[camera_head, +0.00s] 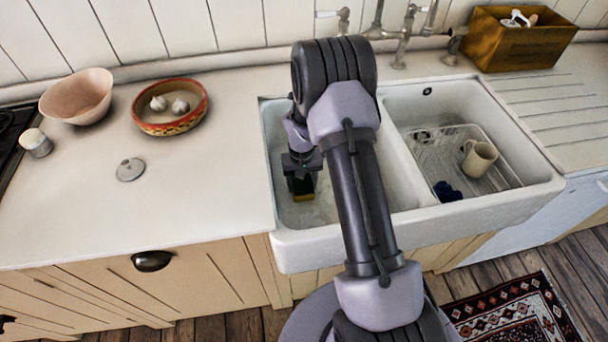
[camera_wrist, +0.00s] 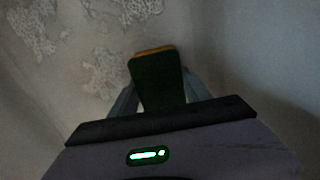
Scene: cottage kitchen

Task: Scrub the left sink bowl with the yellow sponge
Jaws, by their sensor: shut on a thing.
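The left sink bowl (camera_head: 275,150) is white, and my arm hides much of its right part. My gripper (camera_head: 301,188) is inside this bowl, pointing down, shut on the sponge (camera_head: 304,197). The sponge shows yellow on one side in the head view. In the wrist view the sponge (camera_wrist: 157,80) shows a dark green face and a thin yellow edge between the fingers. Pale speckled patches (camera_wrist: 120,70), like foam or residue, lie on the bowl's surface beside and beyond the sponge. I cannot tell whether the sponge touches the bottom.
The right bowl holds a wire rack (camera_head: 440,155), a beige mug (camera_head: 479,158) and a dark blue item (camera_head: 447,191). Taps (camera_head: 405,35) stand behind the sink. A wooden box (camera_head: 520,40) is at the back right. A patterned bowl (camera_head: 170,125) and a pink bowl (camera_head: 77,95) stand on the left counter.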

